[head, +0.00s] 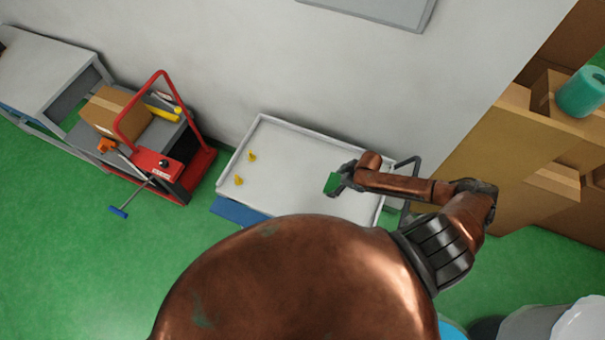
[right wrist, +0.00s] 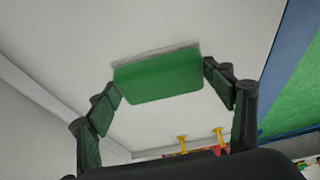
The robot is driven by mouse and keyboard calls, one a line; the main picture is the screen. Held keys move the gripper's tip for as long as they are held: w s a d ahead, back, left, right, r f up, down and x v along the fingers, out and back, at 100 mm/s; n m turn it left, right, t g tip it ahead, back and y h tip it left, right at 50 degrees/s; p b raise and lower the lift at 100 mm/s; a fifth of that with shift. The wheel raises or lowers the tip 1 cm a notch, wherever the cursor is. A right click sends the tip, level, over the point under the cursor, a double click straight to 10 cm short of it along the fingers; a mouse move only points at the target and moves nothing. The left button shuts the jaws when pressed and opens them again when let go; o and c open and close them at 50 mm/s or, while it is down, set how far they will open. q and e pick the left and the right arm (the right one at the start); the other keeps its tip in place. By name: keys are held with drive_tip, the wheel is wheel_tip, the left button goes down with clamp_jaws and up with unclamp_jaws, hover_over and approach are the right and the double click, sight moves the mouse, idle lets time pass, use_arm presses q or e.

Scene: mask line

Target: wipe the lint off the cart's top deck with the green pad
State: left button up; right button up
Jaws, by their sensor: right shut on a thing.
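The green pad (head: 331,184) is in my right gripper (head: 342,180), over the right half of the cart's pale top deck (head: 290,150). In the right wrist view the pad (right wrist: 158,82) sits between the two dark fingers, which are shut on it. A thin grey band (right wrist: 155,52) runs along the pad's far edge; I cannot tell whether it is lint or shadow. Whether the pad touches the deck is unclear. I can make out no separate lint on the deck in the head view. My left gripper is not in view.
Two small yellow pieces (head: 252,156) stand on the deck's left part. The deck has a raised rim, and a dark handle (head: 408,170) rises at its right end. A wall is behind. Cardboard boxes (head: 510,150) stand right; a red trolley (head: 165,160) stands left.

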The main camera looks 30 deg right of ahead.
drive_tip(key=shift+r+p, duration=0.7)
drive_tip(key=shift+r, duration=0.45)
